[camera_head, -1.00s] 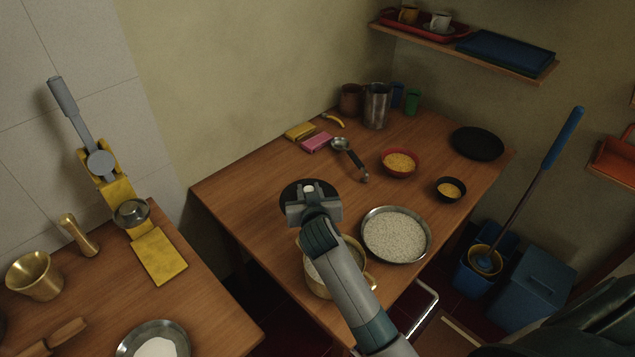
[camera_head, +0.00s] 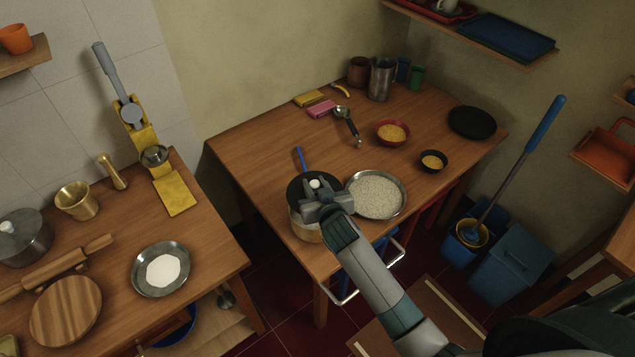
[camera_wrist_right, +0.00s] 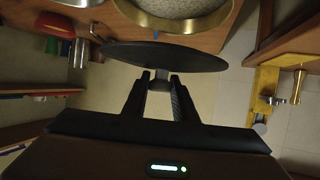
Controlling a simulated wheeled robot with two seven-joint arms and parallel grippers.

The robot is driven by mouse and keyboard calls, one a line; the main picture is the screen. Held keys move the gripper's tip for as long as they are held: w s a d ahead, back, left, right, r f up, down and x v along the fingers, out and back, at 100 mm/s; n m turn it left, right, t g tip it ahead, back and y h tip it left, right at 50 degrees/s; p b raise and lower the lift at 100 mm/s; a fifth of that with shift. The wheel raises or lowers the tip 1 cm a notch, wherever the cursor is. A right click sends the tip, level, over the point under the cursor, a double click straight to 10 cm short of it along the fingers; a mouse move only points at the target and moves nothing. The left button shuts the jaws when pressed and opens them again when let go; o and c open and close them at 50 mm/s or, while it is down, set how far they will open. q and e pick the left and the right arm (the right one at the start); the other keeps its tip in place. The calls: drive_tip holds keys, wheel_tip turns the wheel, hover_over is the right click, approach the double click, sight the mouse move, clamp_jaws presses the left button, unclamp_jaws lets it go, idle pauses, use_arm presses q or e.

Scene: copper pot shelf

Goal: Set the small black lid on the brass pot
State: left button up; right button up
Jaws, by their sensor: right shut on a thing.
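In the right wrist view the lid (camera_wrist_right: 165,57) shows nearly edge-on in front of the fingertips (camera_wrist_right: 161,82). The pot's brass rim (camera_wrist_right: 175,24) shows beyond it, with a visible gap between. My left gripper is not in view.
A steel plate of pale grains (camera_head: 376,195) stands right beside the pot. A blue handle (camera_head: 300,158) sticks out behind the lid. A red bowl (camera_head: 393,133), small black bowl (camera_head: 433,161) and ladle (camera_head: 346,122) lie farther back. The table's left middle is clear.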

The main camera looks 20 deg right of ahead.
drive_tip(key=shift+w, duration=0.1)
drive_tip(key=shift+f, duration=0.1)
drive_tip(key=shift+f+b, duration=0.7)
drive_tip(key=shift+b, duration=0.05)
drive_tip(key=shift+f+b, duration=2)
drive_tip(key=shift+f, duration=0.15)
drive_tip(key=shift+p, duration=0.35)
drive_tip(key=shift+f+b, duration=0.4)
drive_tip(key=shift+f, duration=0.1)
drive_tip(key=o, duration=0.7)
drive_tip(key=shift+c, duration=0.2)
drive_tip(key=shift+o, duration=0.6)
